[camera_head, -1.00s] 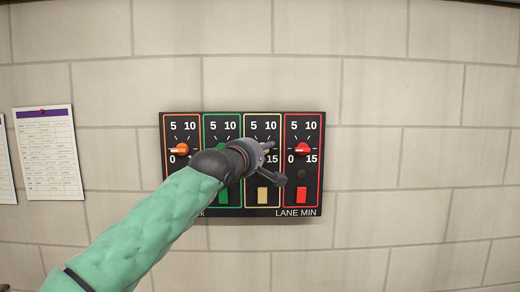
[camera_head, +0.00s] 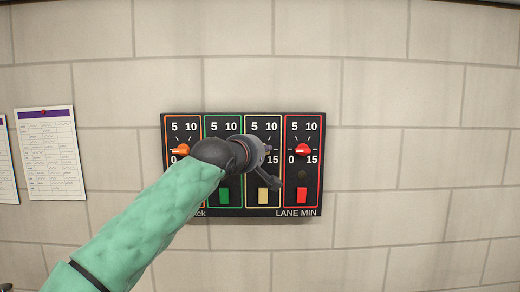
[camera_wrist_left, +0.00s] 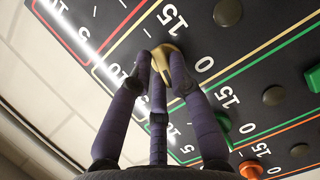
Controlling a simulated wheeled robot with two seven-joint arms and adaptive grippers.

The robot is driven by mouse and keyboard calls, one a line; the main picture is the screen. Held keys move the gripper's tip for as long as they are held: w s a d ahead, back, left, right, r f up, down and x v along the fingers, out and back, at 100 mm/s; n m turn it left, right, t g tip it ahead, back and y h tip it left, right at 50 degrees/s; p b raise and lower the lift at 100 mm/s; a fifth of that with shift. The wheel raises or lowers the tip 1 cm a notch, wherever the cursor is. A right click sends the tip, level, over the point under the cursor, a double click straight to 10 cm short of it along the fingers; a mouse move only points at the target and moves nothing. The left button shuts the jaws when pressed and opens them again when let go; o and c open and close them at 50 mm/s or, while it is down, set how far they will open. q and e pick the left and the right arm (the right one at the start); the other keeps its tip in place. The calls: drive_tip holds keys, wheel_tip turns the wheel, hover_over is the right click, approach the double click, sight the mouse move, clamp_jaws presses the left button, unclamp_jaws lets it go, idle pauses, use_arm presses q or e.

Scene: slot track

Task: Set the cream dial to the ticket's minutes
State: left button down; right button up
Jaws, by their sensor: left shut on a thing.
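The cream dial (camera_wrist_left: 166,54) shows in the left wrist view, between the purple fingers of my left gripper (camera_wrist_left: 162,62), which are shut on it. The fingers hide part of the dial, so I cannot tell which mark it points to. In the head view my left gripper (camera_head: 264,152) is in front of the cream-framed column and covers the dial. The scale marks 5 and 10 show above it. The cream rectangle (camera_head: 263,197) sits lower in that column. I see no readable ticket. My right gripper is not in view.
The black panel (camera_head: 240,211) also has an orange dial (camera_head: 181,150) on the left and a red dial (camera_head: 303,149) on the right. The green dial is hidden behind my left arm in the head view. A pinned paper (camera_head: 48,155) hangs on the wall at the left.

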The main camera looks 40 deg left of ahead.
use_arm(q)
drive_tip(key=m+g, duration=0.1)
drive_tip(key=m, duration=0.1)
drive_tip(key=m+g+y, duration=0.1)
drive_tip(key=m, duration=0.1)
drive_tip(key=m+g+p, duration=0.1)
drive_tip(key=m, duration=0.1)
drive_tip(key=shift+w+d+r+m+g, duration=0.15)
drive_tip(key=shift+w+d+m+g, duration=0.1)
drive_tip(key=shift+d+m+g, duration=0.05)
idle(0.5)
drive_tip(key=c, duration=1.1)
unclamp_jaws()
drive_tip(key=shift+w, duration=0.1)
drive_tip(key=shift+c, duration=0.2)
drive_tip(key=v, duration=1.2)
drive_tip(key=shift+d, duration=0.15)
drive_tip(key=shift+w, duration=0.1)
